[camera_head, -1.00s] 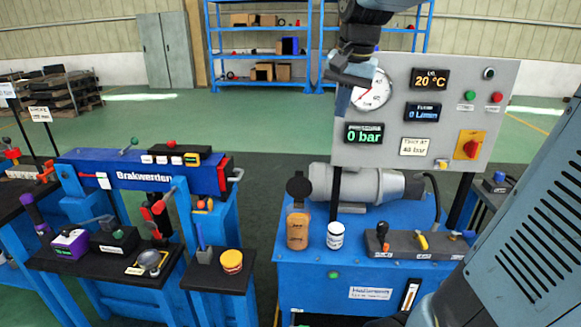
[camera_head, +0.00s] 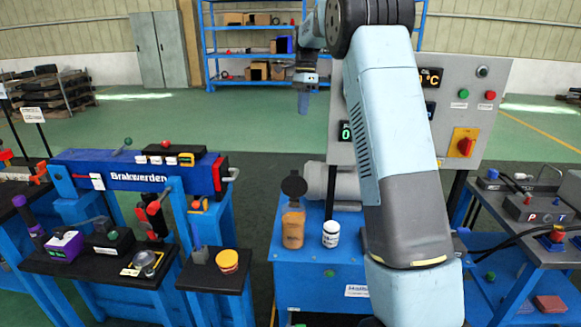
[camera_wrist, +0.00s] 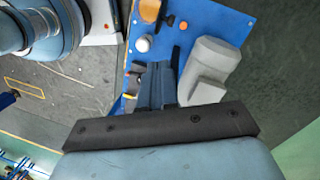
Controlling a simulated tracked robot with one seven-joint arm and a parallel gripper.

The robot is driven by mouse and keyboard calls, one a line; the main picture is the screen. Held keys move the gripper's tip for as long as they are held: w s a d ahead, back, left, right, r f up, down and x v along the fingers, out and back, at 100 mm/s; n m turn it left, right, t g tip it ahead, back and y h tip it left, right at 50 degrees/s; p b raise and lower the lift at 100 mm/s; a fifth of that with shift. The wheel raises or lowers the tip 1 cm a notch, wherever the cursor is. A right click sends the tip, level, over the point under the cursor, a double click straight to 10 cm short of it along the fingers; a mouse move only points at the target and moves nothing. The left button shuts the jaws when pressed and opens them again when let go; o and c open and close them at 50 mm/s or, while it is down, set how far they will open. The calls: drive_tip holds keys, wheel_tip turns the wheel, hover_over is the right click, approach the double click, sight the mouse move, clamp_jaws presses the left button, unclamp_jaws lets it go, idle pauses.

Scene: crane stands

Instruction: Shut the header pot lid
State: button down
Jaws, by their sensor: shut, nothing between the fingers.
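The header pot looks to be the amber pot (camera_head: 293,228) on the blue bench, upright. Its round black lid (camera_head: 294,185) stands raised above the pot's mouth, tilted open. In the wrist view the amber pot (camera_wrist: 150,9) is at the top edge, partly cut off. My gripper (camera_head: 303,108) hangs fingers down in the head view, higher in the picture than the lid and apart from it. In the wrist view its fingers (camera_wrist: 157,72) are shut and empty, over the bench. My arm covers much of the bench's right side in the head view.
A white jar (camera_head: 331,234) stands just right of the pot. A grey motor (camera_head: 347,186) lies behind them. The gauge panel (camera_head: 478,110) rises to the right, partly hidden by my arm. A blue brake bench (camera_head: 140,180) is at the left, with open floor between.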

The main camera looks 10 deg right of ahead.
sight(295, 181)
drive_tip(key=w+f+m+g, duration=0.2)
drive_tip(key=w+f+m, duration=0.3)
drive_tip(key=w+f, duration=0.65)
drive_tip(key=s+a+f, duration=0.2)
drive_tip(key=s+f, duration=0.7)
drive_tip(key=f, duration=0.2)
drive_tip(key=shift+f, duration=0.25)
drive_tip(key=shift+s+a+r, duration=0.15)
drive_tip(key=shift+s, duration=0.1)
drive_tip(key=shift+s+r+t, duration=0.1)
drive_tip(key=shift+s+t, duration=0.05)
drive_tip(key=shift+t, duration=0.15)
